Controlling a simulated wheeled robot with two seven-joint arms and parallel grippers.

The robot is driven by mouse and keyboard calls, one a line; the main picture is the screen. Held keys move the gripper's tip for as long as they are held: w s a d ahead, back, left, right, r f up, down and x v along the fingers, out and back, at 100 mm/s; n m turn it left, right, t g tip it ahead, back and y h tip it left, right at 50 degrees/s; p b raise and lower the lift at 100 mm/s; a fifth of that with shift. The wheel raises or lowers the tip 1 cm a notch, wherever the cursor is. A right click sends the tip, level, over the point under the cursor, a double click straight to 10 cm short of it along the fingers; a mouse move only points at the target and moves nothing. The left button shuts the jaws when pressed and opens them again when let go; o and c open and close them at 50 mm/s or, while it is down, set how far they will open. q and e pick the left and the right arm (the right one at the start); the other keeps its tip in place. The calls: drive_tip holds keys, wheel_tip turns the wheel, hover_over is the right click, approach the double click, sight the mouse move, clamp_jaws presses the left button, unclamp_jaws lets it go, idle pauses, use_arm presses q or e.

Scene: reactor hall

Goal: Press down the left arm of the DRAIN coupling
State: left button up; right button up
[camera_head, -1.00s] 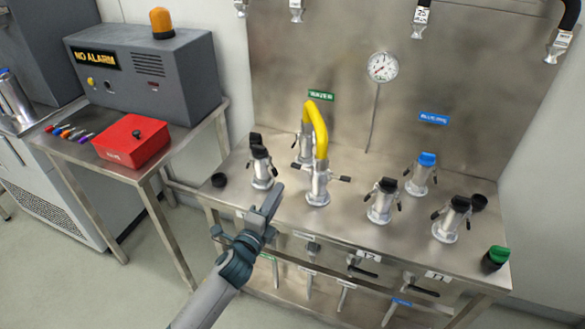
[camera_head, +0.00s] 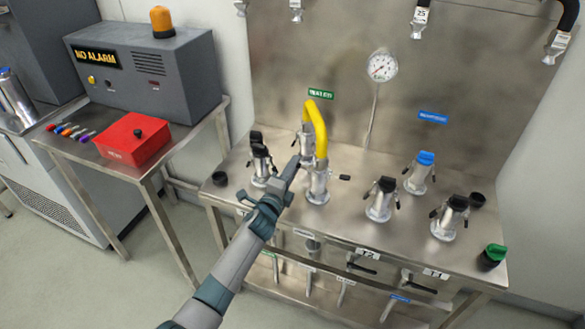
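A yellow hose (camera_head: 320,130) arches between a rear coupling (camera_head: 306,143) and a front coupling (camera_head: 318,185) on the steel bench. The word DRAIN is not legible on any coupling. The front coupling's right arm (camera_head: 344,177) sticks out sideways. Its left arm is hidden at my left gripper (camera_head: 294,164). The fingertips are at the left side of the front coupling, near the arm's height; I cannot tell whether they touch it. The fingers appear as one narrow dark bar, so their opening is unclear. My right gripper is not in view.
Black-capped couplings stand left (camera_head: 261,165) and right (camera_head: 381,199) of the hose, with another black-capped one (camera_head: 450,217) and a blue-capped one (camera_head: 420,172) further right. A pressure gauge (camera_head: 382,66) is on the back panel. A red box (camera_head: 132,139) sits on the side table.

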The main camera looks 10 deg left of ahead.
use_arm(q)
drive_tip(key=shift+c, duration=0.6)
clamp_jaws()
